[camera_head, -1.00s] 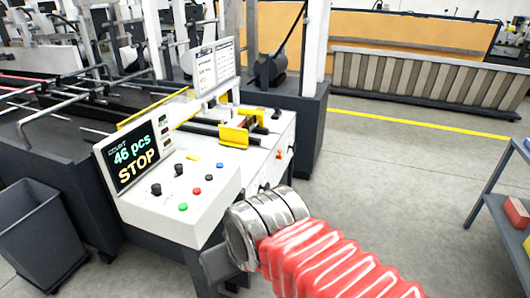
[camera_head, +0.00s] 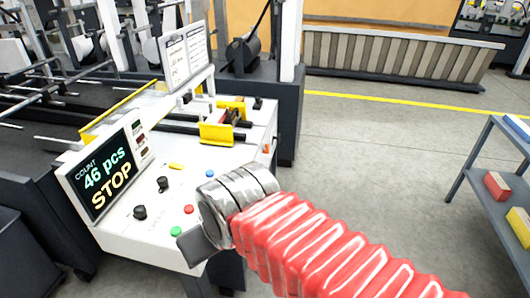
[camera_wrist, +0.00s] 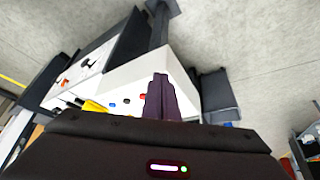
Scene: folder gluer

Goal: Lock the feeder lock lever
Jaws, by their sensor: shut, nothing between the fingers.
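My gripper shows in the wrist view as dark fingers (camera_wrist: 160,95) closed together, with nothing between them. An orange part (camera_head: 267,148) also shows on the machine's right side in the head view. I cannot tell for certain which is the feeder lock lever.
A grey shelf (camera_head: 487,190) with boxes is at the right. The floor between machine and shelf is clear.

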